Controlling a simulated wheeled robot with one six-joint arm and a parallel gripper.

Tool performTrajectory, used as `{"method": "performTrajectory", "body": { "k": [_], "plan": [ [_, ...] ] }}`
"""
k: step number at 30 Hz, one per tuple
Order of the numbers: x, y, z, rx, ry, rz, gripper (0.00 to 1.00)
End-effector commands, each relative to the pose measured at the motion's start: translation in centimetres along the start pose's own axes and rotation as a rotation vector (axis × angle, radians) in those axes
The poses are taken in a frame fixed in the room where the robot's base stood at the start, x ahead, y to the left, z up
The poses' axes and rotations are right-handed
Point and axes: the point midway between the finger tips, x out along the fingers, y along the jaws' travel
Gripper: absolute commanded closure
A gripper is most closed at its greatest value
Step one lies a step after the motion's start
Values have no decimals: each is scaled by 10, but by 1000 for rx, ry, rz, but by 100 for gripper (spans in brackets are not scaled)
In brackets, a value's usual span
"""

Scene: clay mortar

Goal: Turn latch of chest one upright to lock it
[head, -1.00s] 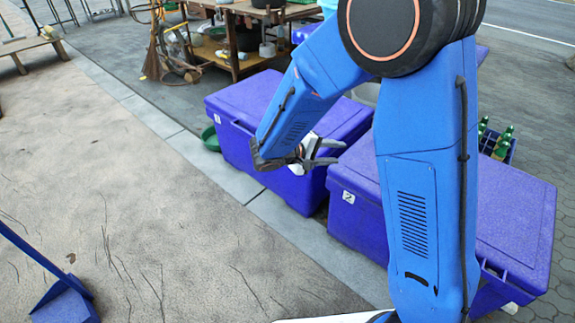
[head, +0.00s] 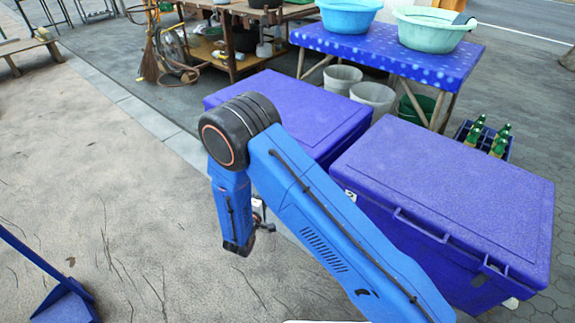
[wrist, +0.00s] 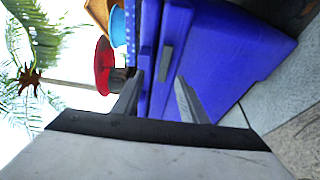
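Chest one is the blue-purple chest (head: 290,100) at the back left, its lid down. My arm hides much of its front and its number label in the head view. My gripper (head: 262,214) is low in front of it, left of chest two, and mostly hidden behind my arm. In the wrist view the picture is turned sideways. There the two fingers (wrist: 158,97) are apart and empty, pointing at a blue chest face. A small grey bar, perhaps the latch (wrist: 166,63), lies along the seam beyond the fingertips; contact is not visible.
Chest two (head: 450,185) stands close on the right. Behind are a blue table (head: 390,54) with basins, buckets (head: 372,95) and a bottle crate (head: 486,140). A blue dustpan (head: 65,303) lies at lower left.

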Motion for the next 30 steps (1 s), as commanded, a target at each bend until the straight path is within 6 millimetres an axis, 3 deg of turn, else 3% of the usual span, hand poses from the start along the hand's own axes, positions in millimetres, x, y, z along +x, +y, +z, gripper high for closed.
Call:
{"method": "performTrajectory", "body": {
  "k": [5, 10, 30],
  "plan": [
    [-11, -18, -15, 4, 55, 7, 61],
    [0, -18, -16, 5, 58, 7, 61],
    [115, -17, -22, 6, 54, 8, 61]
  ]
}}
